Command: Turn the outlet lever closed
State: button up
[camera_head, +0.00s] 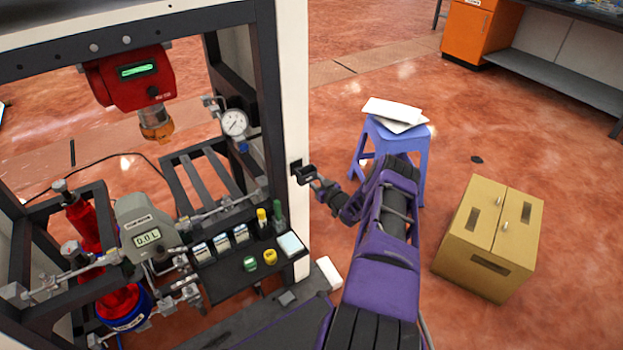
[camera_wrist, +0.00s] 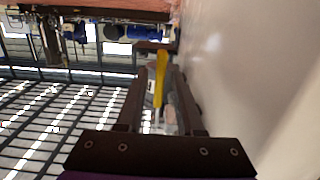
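In the wrist view a thin yellow bar (camera_wrist: 159,78), which looks like the outlet lever, points roughly along my line of sight. It shows between the two dark fingers of my gripper (camera_wrist: 157,90). The fingers stand apart, and I see no clear contact with the bar. What the bar is mounted on is blurred. In the head view my gripper (camera_head: 302,172) is beside the white post (camera_head: 292,120) at the right side of the dispenser frame. I cannot pick out the lever for certain in the head view.
The frame carries a red device (camera_head: 130,75), a pressure gauge (camera_head: 234,122) and a grey meter (camera_head: 148,232) reading 0.0 L. A purple stool (camera_head: 365,150) stands behind my arm. A cardboard box (camera_head: 488,235) is at right. A pale wall surface (camera_wrist: 245,70) borders my gripper's right side.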

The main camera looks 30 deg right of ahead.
jog(key=shift+o, duration=0.2)
jog(key=shift+s+f, duration=0.1)
jog(key=shift+s, duration=0.05)
jog(key=s+r+p, duration=0.2)
jog(key=s, duration=1.5)
